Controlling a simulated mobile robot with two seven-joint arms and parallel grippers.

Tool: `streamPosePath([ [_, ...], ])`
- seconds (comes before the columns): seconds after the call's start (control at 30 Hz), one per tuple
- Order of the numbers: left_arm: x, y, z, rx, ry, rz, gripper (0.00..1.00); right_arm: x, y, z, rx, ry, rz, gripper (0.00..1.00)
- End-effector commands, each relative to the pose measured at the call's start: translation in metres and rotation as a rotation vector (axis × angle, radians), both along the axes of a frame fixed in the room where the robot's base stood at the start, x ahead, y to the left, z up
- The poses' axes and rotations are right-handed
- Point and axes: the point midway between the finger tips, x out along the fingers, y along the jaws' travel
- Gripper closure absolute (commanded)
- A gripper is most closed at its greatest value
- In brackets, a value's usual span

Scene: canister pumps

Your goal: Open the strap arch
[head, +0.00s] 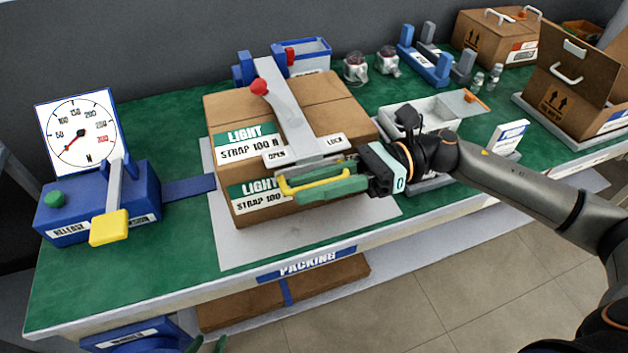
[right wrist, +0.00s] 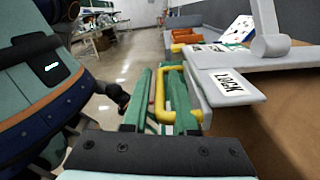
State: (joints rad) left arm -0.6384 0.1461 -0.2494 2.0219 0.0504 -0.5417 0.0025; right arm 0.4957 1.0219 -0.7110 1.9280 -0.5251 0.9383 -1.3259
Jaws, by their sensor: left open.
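The strap arch (head: 283,108) is a grey band over the cardboard boxes (head: 342,106), with a red knob (head: 258,87) near its far end. Its broad near foot lies flat between an OPEN label (head: 275,156) and a LOCK label (head: 334,141). A yellow handle (head: 291,185) stands out at the boxes' front; it also shows in the right wrist view (right wrist: 194,100). My right gripper (head: 300,184) has its green fingers on either side of the handle's bar; whether they press on it is unclear. My left gripper (head: 207,345) barely shows at the bottom edge, open and away from the boxes.
A blue release unit (head: 70,219) with a yellow lever pad (head: 109,228) and a dial (head: 78,134) stands on the left. A white tray (head: 435,107) and open carton (head: 570,90) are to the right. Green bench top is clear behind the dial.

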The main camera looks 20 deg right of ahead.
Motion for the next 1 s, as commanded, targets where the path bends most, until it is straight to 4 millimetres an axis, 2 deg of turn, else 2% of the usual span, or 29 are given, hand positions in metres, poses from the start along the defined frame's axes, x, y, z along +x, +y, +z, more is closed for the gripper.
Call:
streamPosePath([
  [0.07, 0.0004, -0.0003, 0.0002, 0.0, -0.001, 0.0, 0.5, 0.0, -0.0002, 0.0, 0.0, 0.0, 0.0, 0.76],
  [0.23, 0.0007, -0.0005, 0.0006, -0.001, -0.002, -0.001, 0.5, 0.0, -0.0004, 0.0001, 0.0, 0.0, 0.0, 0.95],
  [0.3, 0.0008, -0.0006, 0.0008, -0.001, -0.003, 0.0, 0.5, 0.0, -0.0005, 0.0001, 0.0, 0.0, 0.0, 1.0],
  [1.0, 0.0031, -0.0014, 0.005, -0.006, -0.012, 0.002, 0.5, 0.0003, -0.0009, -0.0001, -0.001, 0.0, -0.001, 1.0],
])
